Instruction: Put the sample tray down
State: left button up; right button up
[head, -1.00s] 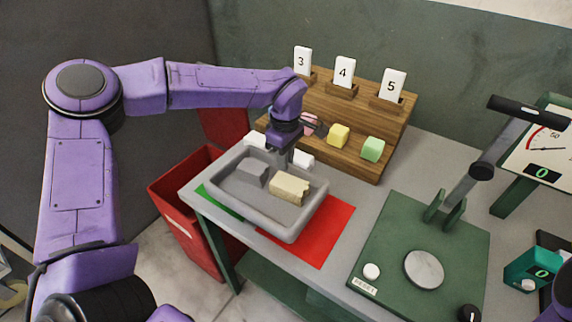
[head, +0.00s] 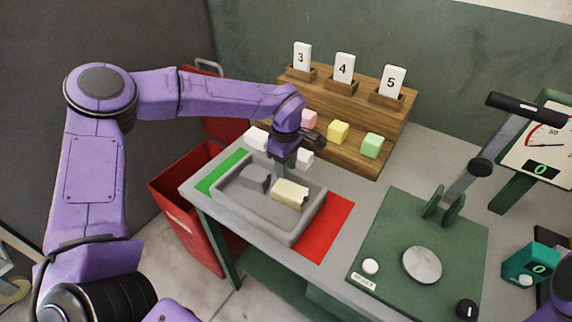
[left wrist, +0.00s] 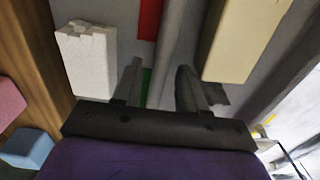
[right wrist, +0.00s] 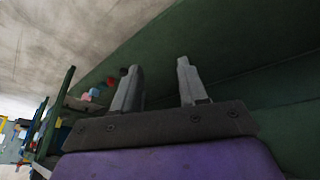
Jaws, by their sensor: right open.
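The grey sample tray (head: 232,208) sits on the table between a green patch (head: 220,172) and a red patch (head: 326,228). My left gripper (head: 283,170) is at the tray's far rim. In the left wrist view its fingers (left wrist: 160,75) stand apart on either side of the rim, with a gap showing beside it. My right gripper (right wrist: 157,75) is open and empty, low beside a green surface.
White blocks (head: 304,159) lie just behind the tray. A wooden rack (head: 358,158) with number cards and pink, yellow and green blocks stands behind. A green press (head: 395,245) is at right. A red bin (head: 185,205) stands left of the table.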

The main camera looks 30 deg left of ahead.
pick_arm(q)
jog(key=shift+r, duration=0.1)
notch_tip(320, 180, up, 13)
jog(key=shift+f+b, duration=0.2)
jog(key=shift+b, duration=0.15)
jog(key=shift+s, duration=0.1)
